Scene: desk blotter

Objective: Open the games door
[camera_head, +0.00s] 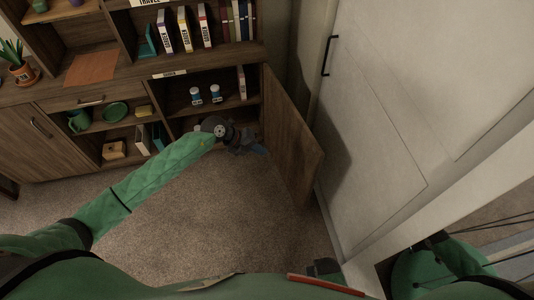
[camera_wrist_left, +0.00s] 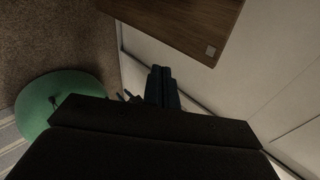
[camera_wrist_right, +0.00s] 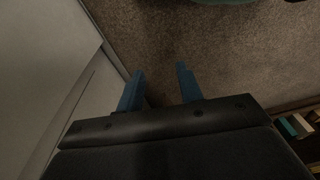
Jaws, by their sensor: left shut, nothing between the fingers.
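A brown wooden cabinet door (camera_head: 290,135) stands swung wide open at the right end of the low shelf unit. Its compartment (camera_head: 185,97) is exposed, with small cans and a book inside. A small label (camera_head: 170,74) above it is too small to read. My left gripper (camera_head: 252,147) is in front of the compartment, on the inner side of the door. In the left wrist view its blue fingers (camera_wrist_left: 162,86) are shut and empty, with a door corner (camera_wrist_left: 195,25) beyond, apart from them. My right gripper (camera_wrist_right: 158,85) is open and empty above the carpet, beside a pale wall panel.
A white door (camera_head: 390,90) with a black handle (camera_head: 329,55) stands at the right, close beyond the cabinet door. Shelves at the left hold green dishes (camera_head: 115,111), books and a potted plant (camera_head: 22,70). The carpet (camera_head: 210,220) in front is clear.

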